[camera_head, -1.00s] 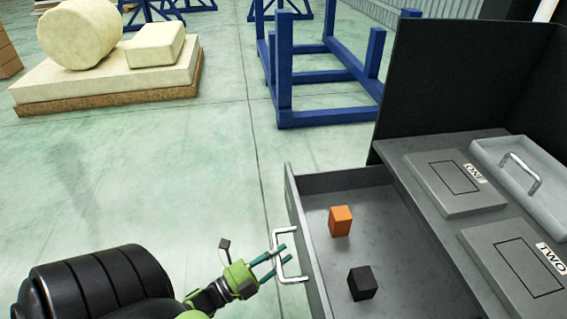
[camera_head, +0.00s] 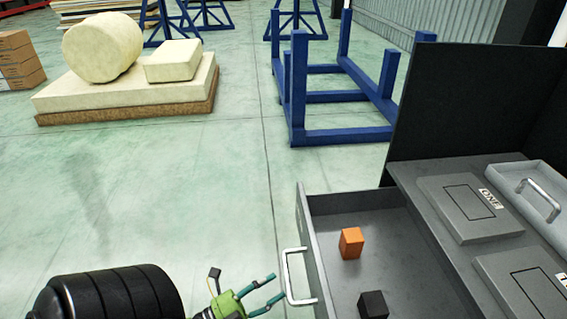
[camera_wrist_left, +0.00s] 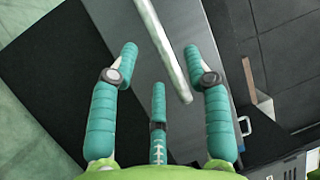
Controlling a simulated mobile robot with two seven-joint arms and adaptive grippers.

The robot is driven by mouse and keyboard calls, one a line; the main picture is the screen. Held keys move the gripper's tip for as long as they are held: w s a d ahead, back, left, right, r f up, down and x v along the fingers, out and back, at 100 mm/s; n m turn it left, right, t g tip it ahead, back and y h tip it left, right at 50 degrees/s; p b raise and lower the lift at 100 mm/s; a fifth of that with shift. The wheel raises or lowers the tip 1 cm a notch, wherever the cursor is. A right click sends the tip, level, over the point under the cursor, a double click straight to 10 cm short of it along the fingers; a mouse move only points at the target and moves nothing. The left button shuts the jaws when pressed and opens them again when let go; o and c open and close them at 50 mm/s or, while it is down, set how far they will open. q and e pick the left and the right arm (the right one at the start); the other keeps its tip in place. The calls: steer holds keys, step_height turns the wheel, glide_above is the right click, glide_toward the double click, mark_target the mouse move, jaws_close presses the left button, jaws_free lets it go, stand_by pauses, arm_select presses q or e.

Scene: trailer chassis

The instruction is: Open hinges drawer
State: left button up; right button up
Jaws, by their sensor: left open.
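A grey drawer (camera_head: 380,212) stands pulled out of the workbench, its inside visible in the head view. It holds an orange block (camera_head: 351,243) and a black block (camera_head: 373,304). A pale metal handle (camera_head: 287,274) is on its front; in the left wrist view the handle bar (camera_wrist_left: 166,48) runs beyond my fingers. My green left gripper (camera_head: 279,285) is open and empty, just left of the handle, with a small gap in the head view. It also shows open in the left wrist view (camera_wrist_left: 160,52). My right gripper is not in view.
The grey worktop (camera_head: 425,195) carries flat panels and a tray (camera_head: 545,180) with a handle, under a tall black back panel (camera_head: 465,90). A blue metal frame (camera_head: 345,135) stands behind. Open green floor (camera_head: 180,190) lies left of the drawer.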

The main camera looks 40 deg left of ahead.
arm_select(q)
steer(key=v, duration=0.7)
steer(key=shift+w, duration=0.1)
